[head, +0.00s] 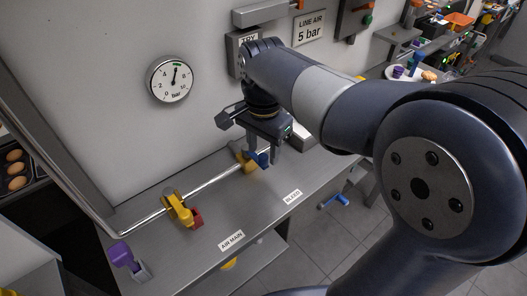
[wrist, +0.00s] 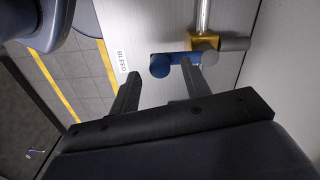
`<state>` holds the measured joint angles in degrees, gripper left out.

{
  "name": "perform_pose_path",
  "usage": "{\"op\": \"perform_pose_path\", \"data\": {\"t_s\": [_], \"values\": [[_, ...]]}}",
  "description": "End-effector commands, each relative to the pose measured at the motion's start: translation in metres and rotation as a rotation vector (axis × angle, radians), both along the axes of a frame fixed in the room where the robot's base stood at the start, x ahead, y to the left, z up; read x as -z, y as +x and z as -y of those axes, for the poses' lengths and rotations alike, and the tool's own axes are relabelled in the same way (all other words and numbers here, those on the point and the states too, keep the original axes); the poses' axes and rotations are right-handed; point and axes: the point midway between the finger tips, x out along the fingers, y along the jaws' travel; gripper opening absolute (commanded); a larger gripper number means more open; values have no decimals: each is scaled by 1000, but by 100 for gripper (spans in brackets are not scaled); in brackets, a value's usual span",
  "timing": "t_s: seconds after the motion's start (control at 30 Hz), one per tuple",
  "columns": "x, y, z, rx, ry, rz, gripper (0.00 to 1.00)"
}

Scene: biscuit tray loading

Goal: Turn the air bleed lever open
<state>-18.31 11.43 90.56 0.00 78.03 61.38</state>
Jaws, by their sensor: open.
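The blue bleed lever (wrist: 172,62) sits on a brass valve (wrist: 204,42) at the end of a metal pipe (wrist: 204,14). In the wrist view the lever points left, crosswise to the pipe, towards the BLEED label (wrist: 124,58). In the head view the blue lever (head: 263,159) shows partly behind my gripper (head: 264,146), next to the brass valve (head: 246,161). My gripper is open and empty, pointing down at the bench.
A yellow valve with a red end (head: 180,208) stands on the same pipe near the AIR MAIN label (head: 231,240). A purple handle (head: 120,253) is at the bench's left end. The gauge (head: 170,79) on the wall reads about 5. The bench (head: 225,205) between the labels is clear.

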Motion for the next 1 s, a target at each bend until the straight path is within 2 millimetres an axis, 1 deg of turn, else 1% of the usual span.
{"op": "perform_pose_path", "data": {"t_s": [0.03, 0.1, 0.2, 0.47, 1.0], "values": [[6, 0, 0, 0, -1, -2, 45], [12, 0, 0, 0, -1, -2, 45], [16, 0, 0, 0, 0, 0, 45], [17, 0, 0, 0, 0, 0, 45], [17, 0, 0, 0, 0, 0, 2]]}}
